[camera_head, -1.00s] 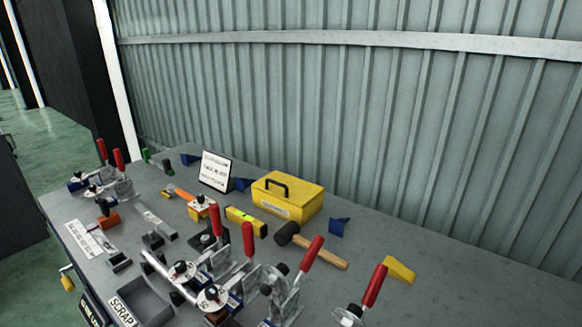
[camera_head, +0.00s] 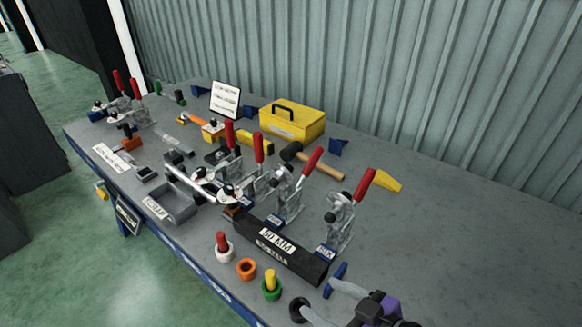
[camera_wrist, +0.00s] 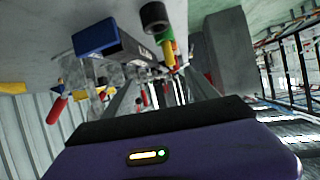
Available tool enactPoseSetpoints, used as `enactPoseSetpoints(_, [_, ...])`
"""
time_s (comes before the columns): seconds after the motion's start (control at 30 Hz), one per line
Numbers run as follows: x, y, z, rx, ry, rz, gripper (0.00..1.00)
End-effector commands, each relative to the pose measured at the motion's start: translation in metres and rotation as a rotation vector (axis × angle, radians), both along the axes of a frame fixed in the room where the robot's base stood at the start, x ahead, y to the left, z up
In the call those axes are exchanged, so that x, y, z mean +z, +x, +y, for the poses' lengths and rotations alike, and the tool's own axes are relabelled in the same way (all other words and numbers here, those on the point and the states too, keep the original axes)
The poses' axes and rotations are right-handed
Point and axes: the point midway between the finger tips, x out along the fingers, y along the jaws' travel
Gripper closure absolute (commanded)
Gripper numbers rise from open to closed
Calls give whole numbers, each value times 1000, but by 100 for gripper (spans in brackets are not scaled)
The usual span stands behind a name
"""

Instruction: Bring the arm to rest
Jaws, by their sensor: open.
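My gripper (camera_head: 322,298) is at the lower right of the head view, by the bench's front edge, with its purple and black wrist (camera_head: 385,308) partly cut off by the frame. Its two grey fingers are spread apart with nothing seen between them. The wrist view shows the gripper (camera_wrist: 160,88) beyond its purple body, looking along the bench. A black ring-shaped piece (camera_head: 299,310) and a blue block (camera_head: 336,279) are close to the fingertips. I cannot tell whether either is touched.
Toggle clamps with red handles (camera_head: 338,220) stand on the grey bench (camera_head: 460,235) around a dark bar (camera_head: 285,252). Red, orange and green-yellow pieces (camera_head: 270,284) line the front. A yellow toolbox (camera_head: 292,122) and mallet (camera_head: 318,163) lie behind. The bench's right side is clear.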

Motion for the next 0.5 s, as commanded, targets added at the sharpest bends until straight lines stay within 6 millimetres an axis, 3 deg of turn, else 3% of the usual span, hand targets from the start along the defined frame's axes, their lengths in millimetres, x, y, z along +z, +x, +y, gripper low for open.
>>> enactPoseSetpoints(0.3, [20, 26, -37, -256, 65, -65, 33])
enactPoseSetpoints(0.5, [22, 14, -73, -471, 118, -114, 33])
